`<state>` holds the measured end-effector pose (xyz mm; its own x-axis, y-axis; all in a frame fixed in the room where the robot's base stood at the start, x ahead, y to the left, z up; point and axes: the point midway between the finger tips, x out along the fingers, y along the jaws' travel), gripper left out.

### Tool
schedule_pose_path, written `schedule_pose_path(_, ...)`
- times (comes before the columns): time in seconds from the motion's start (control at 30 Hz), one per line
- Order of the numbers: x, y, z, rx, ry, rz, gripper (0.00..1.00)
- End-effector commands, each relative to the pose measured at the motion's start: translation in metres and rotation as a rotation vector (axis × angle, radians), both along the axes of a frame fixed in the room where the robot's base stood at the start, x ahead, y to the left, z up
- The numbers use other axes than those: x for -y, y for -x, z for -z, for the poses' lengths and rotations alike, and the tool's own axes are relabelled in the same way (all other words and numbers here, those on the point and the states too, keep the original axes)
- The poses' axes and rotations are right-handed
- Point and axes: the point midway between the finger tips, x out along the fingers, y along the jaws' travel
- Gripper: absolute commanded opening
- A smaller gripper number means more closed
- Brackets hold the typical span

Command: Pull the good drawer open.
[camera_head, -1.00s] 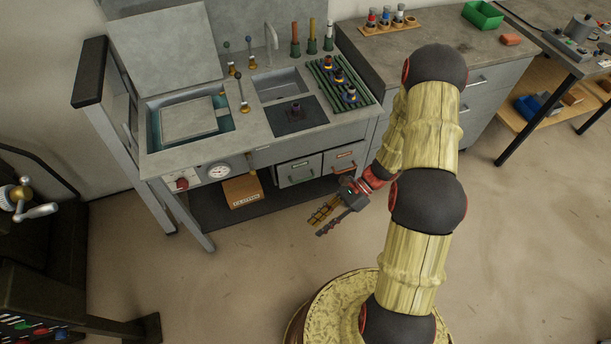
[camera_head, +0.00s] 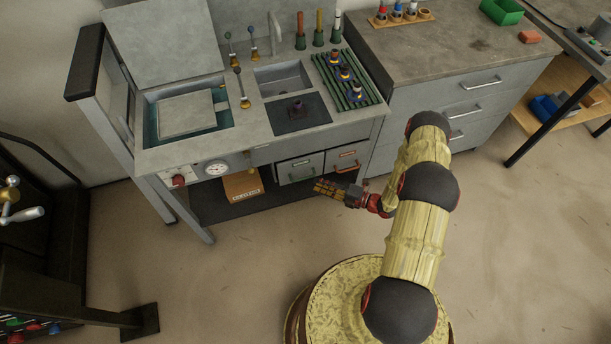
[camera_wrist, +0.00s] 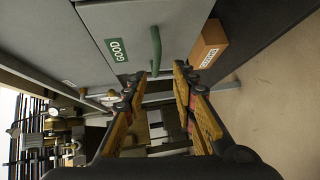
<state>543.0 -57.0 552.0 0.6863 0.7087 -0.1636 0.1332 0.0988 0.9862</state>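The good drawer (camera_wrist: 130,25) is a grey front with a green "GOOD" label (camera_wrist: 117,49) and a green bar handle (camera_wrist: 156,48). It appears shut. In the head view it is the left one (camera_head: 299,166) of two small drawers under the bench. My gripper (camera_wrist: 160,71) is open and empty, its yellow fingers pointing toward the drawer. The handle lies just ahead of the fingertips, roughly between them; I see no grip on it. In the head view my gripper (camera_head: 328,188) is low, in front of the drawers.
A drawer with a red handle (camera_head: 343,160) sits to the right of the good drawer. A brown labelled box (camera_head: 243,187) stands on the lower shelf to the left; it also shows in the wrist view (camera_wrist: 209,43). The bench top (camera_head: 290,137) overhangs. The floor in front is clear.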

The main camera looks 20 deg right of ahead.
Motion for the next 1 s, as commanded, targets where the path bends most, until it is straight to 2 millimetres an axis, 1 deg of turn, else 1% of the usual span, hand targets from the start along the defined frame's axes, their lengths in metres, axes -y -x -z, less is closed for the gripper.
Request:
schedule_pose_path(0.1, 0.0, -0.001, -0.004, -0.053, -0.072, 0.021, 0.27)
schedule_pose_path(0.27, -0.005, -0.006, -0.003, -0.079, -0.097, 0.024, 0.27)
schedule_pose_path(0.37, -0.014, -0.014, 0.0, -0.079, -0.097, 0.021, 0.27)
schedule_pose_path(0.6, -0.041, -0.039, 0.006, -0.076, -0.094, 0.02, 0.27)
schedule_pose_path(0.7, -0.048, -0.047, 0.007, -0.076, -0.094, 0.021, 0.27)
schedule_pose_path(0.83, -0.054, -0.053, 0.008, -0.076, -0.094, 0.022, 0.27)
schedule_pose_path(1.0, -0.055, -0.055, 0.008, -0.076, -0.095, 0.024, 0.27)
